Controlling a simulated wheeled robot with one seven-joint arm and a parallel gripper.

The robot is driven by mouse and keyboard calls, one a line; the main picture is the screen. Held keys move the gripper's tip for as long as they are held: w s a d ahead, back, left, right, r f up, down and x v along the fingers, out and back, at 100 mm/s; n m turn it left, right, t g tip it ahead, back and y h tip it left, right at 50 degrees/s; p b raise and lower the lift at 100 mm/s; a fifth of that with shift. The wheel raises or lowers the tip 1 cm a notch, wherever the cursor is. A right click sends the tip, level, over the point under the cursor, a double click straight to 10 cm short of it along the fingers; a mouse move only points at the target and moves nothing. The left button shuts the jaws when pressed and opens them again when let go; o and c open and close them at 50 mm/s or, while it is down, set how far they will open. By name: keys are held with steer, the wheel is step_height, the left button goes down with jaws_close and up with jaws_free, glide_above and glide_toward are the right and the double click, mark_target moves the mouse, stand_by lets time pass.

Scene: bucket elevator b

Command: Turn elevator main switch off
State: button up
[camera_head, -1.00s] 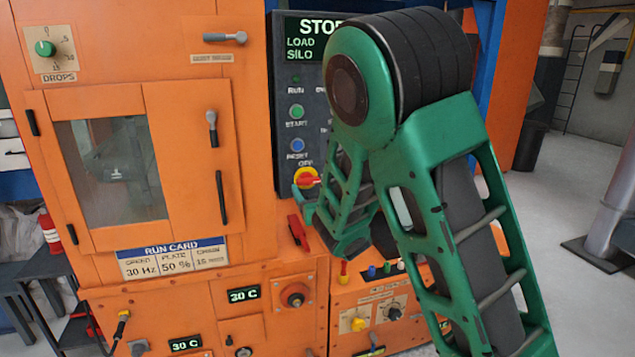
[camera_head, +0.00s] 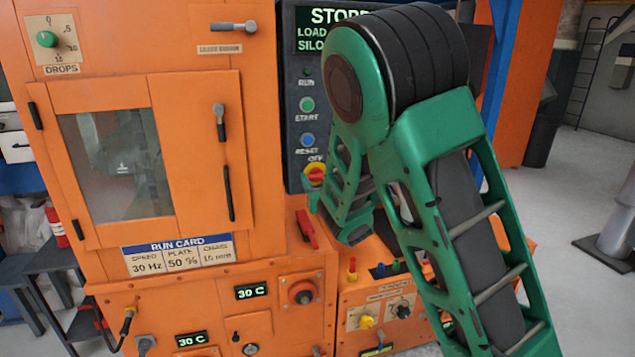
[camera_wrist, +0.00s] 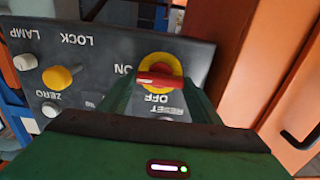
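The main switch (camera_wrist: 160,72) is a yellow round plate with a red bar handle on a dark panel. It also shows in the head view (camera_head: 317,169), partly covered by my green arm. In the upside-down wrist view the red bar lies nearly level, with ON beside its left end and OFF below the plate. My gripper (camera_wrist: 160,88) is at the switch, its two green fingers apart at either side of the red bar. Whether they touch the bar I cannot tell.
The dark control panel (camera_head: 297,60) has RUN, START and RESET items above the switch. A red lever (camera_head: 306,230) stands just below. In the wrist view, a yellow knob (camera_wrist: 58,77) is left and an orange wall (camera_wrist: 260,80) is close right.

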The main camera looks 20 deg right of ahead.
steer(key=shift+n, duration=0.4)
steer(key=n, duration=0.8)
steer(key=shift+a+f, duration=0.1)
steer(key=n, duration=0.5)
steer(key=shift+f, duration=0.1)
steer(key=shift+s+a+f+n, duration=0.1)
steer(key=shift+n, duration=1.9)
steer(key=shift+f, duration=0.1)
steer(key=o, duration=0.9)
steer(key=shift+o, duration=0.9)
